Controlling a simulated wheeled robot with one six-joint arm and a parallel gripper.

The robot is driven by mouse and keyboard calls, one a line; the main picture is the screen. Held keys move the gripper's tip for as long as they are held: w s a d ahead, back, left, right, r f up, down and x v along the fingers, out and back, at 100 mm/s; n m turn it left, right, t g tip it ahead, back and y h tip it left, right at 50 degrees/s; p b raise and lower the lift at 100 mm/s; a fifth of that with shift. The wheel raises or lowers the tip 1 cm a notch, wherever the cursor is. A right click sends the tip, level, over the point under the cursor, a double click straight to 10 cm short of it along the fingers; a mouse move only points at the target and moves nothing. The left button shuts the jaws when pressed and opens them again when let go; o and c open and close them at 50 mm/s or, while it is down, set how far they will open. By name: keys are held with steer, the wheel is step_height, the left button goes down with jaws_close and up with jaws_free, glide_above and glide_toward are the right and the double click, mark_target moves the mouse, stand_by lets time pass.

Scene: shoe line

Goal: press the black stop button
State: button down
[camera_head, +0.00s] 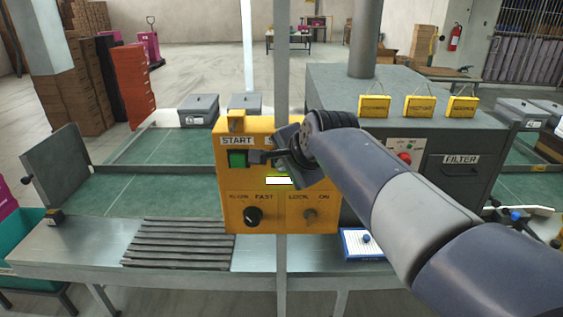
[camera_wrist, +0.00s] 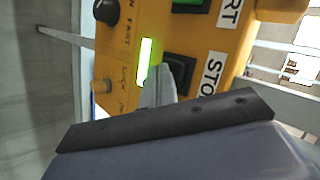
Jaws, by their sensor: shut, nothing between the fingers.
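The yellow control box (camera_head: 228,190) faces me with a START label and a green button (camera_head: 237,159). In the head view my gripper (camera_head: 256,157) is in front of the box's upper right part and hides the stop button. In the wrist view the picture is turned sideways. The black stop button (camera_wrist: 181,66) lies beside its STOP label (camera_wrist: 210,76). My shut, empty fingers (camera_wrist: 158,72) reach to the button's left edge in that view, between it and the lit green bar (camera_wrist: 144,62). I cannot tell whether they touch the button.
Below the buttons are a black speed knob (camera_head: 253,215) and a lock switch (camera_head: 309,214). A grey post (camera_head: 282,60) rises behind the box. The grey filter machine (camera_head: 460,180) stands to the right. A slatted mat (camera_head: 180,245) lies on the table at left.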

steer(key=shift+w, duration=0.2)
steer(key=shift+s, duration=0.1)
stand_by(0.4)
steer(key=shift+s, duration=0.85)
steer(key=s+b, duration=0.1)
steer(key=s, duration=0.4)
steer(key=shift+a, duration=0.1)
steer(key=shift+w, duration=0.1)
stand_by(0.4)
